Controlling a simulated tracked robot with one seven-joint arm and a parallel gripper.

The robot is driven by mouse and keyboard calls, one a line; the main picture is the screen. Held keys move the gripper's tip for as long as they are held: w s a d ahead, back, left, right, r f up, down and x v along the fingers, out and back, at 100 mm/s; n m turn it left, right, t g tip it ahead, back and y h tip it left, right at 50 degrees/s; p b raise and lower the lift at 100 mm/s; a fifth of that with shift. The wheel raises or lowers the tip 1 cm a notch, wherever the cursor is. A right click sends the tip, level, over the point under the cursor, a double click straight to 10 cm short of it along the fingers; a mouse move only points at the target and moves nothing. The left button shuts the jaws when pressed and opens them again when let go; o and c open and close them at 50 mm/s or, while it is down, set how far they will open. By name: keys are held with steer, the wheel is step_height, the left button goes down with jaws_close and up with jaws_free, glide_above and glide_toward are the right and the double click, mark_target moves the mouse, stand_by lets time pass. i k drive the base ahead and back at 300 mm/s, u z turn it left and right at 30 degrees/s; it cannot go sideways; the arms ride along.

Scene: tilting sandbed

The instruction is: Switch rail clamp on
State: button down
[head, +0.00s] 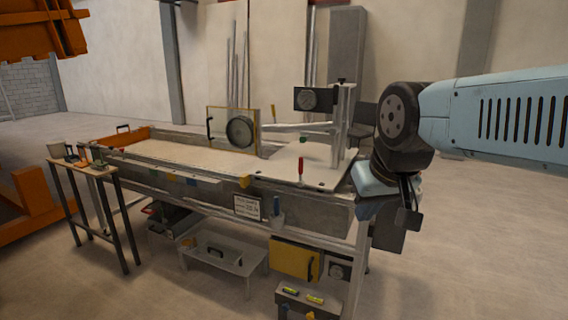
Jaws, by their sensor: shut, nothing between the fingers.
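The sandbed (310,200) is a long metal trough on legs, with pale sand (200,158) in its left part. A red upright handle (300,168) stands on the pale deck at its right end. My gripper (408,218) is shut and empty, pointing down right of the bed's right end, apart from both pieces.
A post with a crossbar (343,125) and a round dial (240,131) rise above the bed. A narrow side table (85,170) stands left. A low bench (222,255), a yellow box (295,260) and a tray with levels (305,297) are below. Floor at right is clear.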

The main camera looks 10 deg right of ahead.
mark_target(301, 171)
steer(key=z, duration=0.1)
steer(key=i, duration=0.95)
steer(key=u, duration=0.1)
